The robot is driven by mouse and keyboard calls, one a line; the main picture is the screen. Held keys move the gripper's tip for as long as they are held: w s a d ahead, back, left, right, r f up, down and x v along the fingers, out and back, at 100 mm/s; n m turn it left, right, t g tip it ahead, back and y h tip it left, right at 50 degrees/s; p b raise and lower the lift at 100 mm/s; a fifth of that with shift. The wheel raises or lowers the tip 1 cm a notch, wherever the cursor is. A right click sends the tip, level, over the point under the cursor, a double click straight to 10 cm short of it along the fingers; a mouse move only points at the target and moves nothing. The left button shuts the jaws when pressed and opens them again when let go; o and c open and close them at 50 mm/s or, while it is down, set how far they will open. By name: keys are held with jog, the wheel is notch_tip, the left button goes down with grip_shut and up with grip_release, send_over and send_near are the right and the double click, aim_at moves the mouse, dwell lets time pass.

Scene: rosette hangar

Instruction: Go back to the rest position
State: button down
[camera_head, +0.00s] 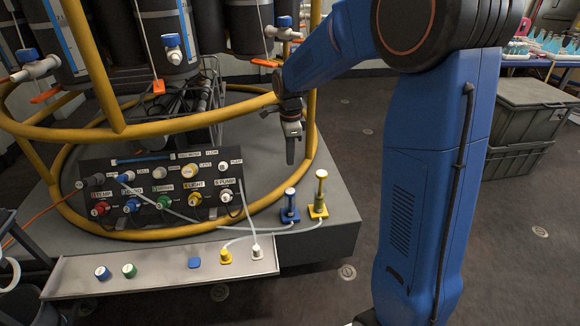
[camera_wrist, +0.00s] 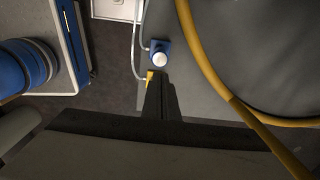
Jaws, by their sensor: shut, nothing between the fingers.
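My gripper (camera_head: 291,148) hangs pointing down from my blue arm, to the right of the connector panel (camera_head: 150,190) and above the grey platform. Its fingers are together and hold nothing. In the wrist view, my gripper (camera_wrist: 160,88) shows as a dark closed shape over the platform. Below it stand a blue fitting (camera_head: 290,206) and a yellow fitting (camera_head: 318,197) with pale tubes. The blue fitting also shows in the wrist view (camera_wrist: 160,54); the yellow one (camera_wrist: 149,75) is partly hidden by the fingers.
A yellow tubular frame (camera_head: 110,90) rings the rosette close to my gripper. A narrow shelf (camera_head: 75,282) with several coloured caps lies in front. Stacked grey crates (camera_head: 530,110) stand at the right, with a table of bottles behind them. Open floor (camera_head: 530,240) lies right of my arm.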

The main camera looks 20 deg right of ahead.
jog(key=shift+r, duration=0.4)
jog(key=s+d+r+n+t, duration=0.1)
jog(key=s+r+n, duration=0.4)
jog(key=s, duration=0.3)
jog(key=s+d+r+n+t, duration=0.15)
jog(key=s+r+n, duration=0.25)
jog(key=s, duration=0.5)
jog(key=s+d+n+t, duration=0.2)
jog(key=s+n, duration=0.8)
jog(key=s, duration=0.8)
jog(key=shift+f+n, duration=0.3)
